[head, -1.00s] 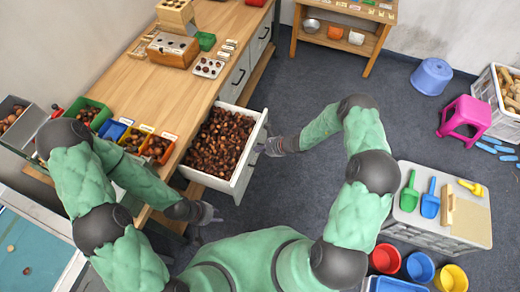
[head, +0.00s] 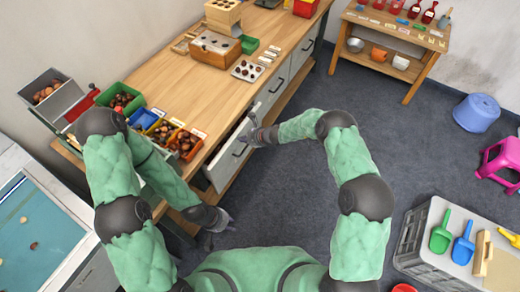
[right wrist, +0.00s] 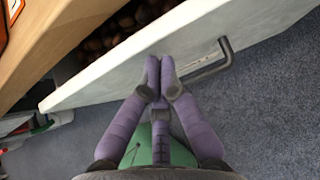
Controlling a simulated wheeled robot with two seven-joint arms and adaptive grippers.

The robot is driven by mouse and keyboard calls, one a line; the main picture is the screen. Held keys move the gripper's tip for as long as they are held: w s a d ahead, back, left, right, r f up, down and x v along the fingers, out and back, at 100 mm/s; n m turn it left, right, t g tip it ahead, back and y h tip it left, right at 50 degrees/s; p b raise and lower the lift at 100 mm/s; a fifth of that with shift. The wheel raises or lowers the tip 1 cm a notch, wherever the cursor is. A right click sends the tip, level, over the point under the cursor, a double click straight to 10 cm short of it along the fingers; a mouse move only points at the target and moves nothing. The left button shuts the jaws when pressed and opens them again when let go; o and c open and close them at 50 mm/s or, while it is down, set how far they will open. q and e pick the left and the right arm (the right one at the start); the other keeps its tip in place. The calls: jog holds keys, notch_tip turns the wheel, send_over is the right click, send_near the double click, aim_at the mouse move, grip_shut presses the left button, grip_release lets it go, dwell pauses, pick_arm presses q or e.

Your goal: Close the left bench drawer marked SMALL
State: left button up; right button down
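The white bench drawer (head: 225,168) is only a little way out of the bench; its SMALL marking cannot be read. In the right wrist view its white front (right wrist: 110,82) crosses the picture, with chestnuts (right wrist: 95,45) in the dark gap behind it. A dark bar handle (right wrist: 215,60) is on the front. My right gripper (head: 254,134) is at the drawer front; in the right wrist view its fingers (right wrist: 160,66) are together, against or very close to the front beside the handle, holding nothing. My left gripper (head: 222,221) hangs low near the bench's near end, apart from the drawer; its fingers are unclear.
The wooden bench top (head: 215,95) carries colored bins (head: 160,130), a wooden block box (head: 215,48) and a chestnut tray (head: 247,70). Another closed drawer front (head: 272,90) lies farther along. The grey floor (head: 290,190) in front of the drawer is clear. A grey crate (head: 430,245) stands at right.

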aim_at(235, 134)
pick_arm(q)
jog(key=shift+d+f+b, duration=0.1)
jog(key=shift+f+b, duration=0.2)
jog(key=shift+f, duration=0.05)
pick_arm(e)
jog(key=w+a, duration=0.1)
jog(key=a, duration=0.1)
jog(key=w+a, duration=0.2)
jog(key=shift+w+a+r, duration=0.15)
jog(key=shift+a, duration=0.2)
jog(key=shift+d, duration=0.1)
